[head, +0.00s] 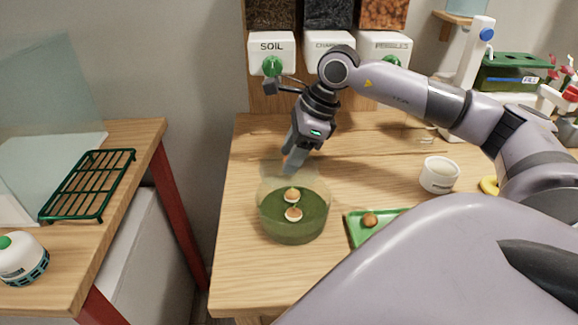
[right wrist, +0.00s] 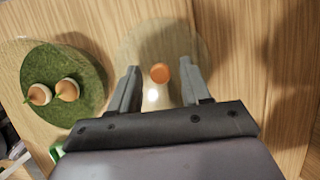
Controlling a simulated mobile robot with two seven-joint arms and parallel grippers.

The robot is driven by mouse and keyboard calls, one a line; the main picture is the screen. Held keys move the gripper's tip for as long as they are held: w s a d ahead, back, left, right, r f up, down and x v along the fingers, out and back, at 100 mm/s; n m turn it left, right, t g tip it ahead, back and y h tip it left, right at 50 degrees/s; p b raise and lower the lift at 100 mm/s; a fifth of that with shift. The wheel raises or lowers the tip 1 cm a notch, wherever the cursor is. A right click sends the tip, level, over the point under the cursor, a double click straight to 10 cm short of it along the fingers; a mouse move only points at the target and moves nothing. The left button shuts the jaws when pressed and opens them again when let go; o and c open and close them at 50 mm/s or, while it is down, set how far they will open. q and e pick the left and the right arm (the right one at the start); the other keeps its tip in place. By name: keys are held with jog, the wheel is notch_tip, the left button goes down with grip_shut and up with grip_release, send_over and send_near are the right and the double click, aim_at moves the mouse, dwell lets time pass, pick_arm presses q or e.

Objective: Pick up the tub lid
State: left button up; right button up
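The tub lid (right wrist: 137,50) is a clear round disc with an orange knob (right wrist: 160,73). In the right wrist view it lies on the wooden table beside the tub; in the head view it is faint, just behind the tub and partly hidden by my gripper. The round tub (head: 293,226) has clear walls and a green mossy filling with two small sprouting bulbs in it. My right gripper (head: 291,163) points down over the lid. In the right wrist view its two fingers (right wrist: 158,88) are apart, with the knob showing between their tips and nothing gripped. My left gripper is not in view.
A green tray (head: 357,232) with a bulb stands right of the tub, partly hidden by my arm. A white pot (head: 439,174) stands further right. White dispensers, one marked soil (head: 271,53), hang behind my gripper. A green rack (head: 90,184) is on the left table.

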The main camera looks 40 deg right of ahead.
grip_shut()
jog(key=shift+r, duration=0.1)
